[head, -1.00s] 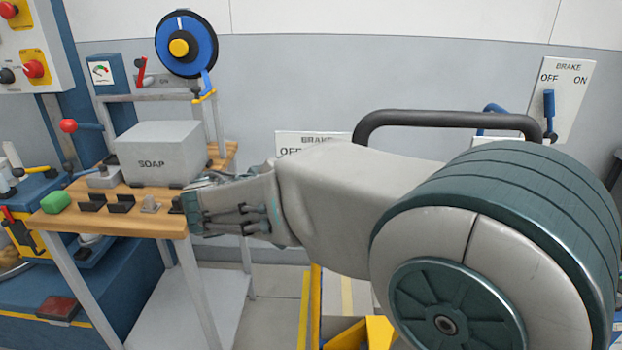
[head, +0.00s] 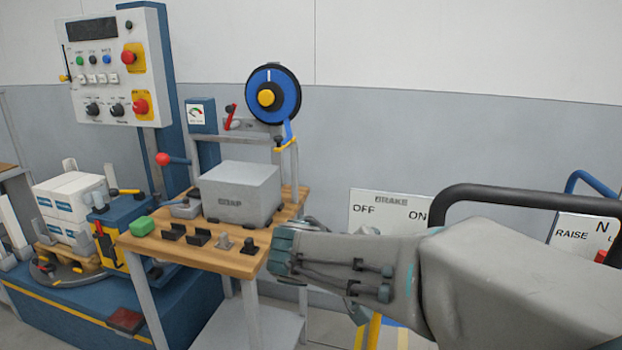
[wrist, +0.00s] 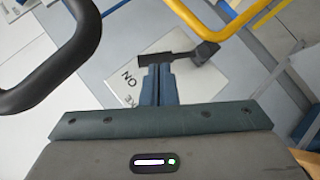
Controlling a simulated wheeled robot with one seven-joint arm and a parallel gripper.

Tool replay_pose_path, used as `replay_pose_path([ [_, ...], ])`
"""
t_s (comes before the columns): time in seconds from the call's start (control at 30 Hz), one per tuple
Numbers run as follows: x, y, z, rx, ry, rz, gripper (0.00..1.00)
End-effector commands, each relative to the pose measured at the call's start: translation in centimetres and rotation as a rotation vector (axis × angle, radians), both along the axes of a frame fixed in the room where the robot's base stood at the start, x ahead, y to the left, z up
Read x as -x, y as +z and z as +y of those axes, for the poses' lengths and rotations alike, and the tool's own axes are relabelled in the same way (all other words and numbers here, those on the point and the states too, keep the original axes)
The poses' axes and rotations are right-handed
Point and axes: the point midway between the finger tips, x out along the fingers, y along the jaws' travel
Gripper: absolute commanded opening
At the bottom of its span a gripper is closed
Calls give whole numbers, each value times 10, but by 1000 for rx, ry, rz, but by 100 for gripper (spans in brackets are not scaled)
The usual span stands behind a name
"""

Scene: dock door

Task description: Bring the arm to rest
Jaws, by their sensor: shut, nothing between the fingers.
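My arm reaches in from the right in the head view, and its hand end lies beside the right end of the wooden bench (head: 225,257). In the wrist view my gripper (wrist: 158,68) shows its two fingers together, shut and empty. A white brake plate (wrist: 193,76) with a dark lever lies beyond the fingertips there. In the head view the fingertips are hard to make out. A brake plate (head: 380,209) marked OFF and ON shows behind my arm, partly hidden by it.
A control panel (head: 115,70) and white boxes (head: 72,197) are at the left. A black handle bar (head: 500,190) runs behind my arm. A yellow rail (wrist: 205,25) crosses the wrist view.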

Motion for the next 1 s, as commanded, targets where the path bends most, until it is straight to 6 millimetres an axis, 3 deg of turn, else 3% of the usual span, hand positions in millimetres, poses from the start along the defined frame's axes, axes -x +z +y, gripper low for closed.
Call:
replay_pose_path([
  [0.03, 13, 9, -12, -47, -27, 48, 0],
  [0.2, 54, 3, -31, -227, -76, 201, 0],
  [0.5, 116, 10, -30, -586, -111, 322, 0],
  [0.7, 138, 24, -17, -794, -107, 303, 0],
  [1.0, 146, 30, -7, -910, -96, 266, 0],
])
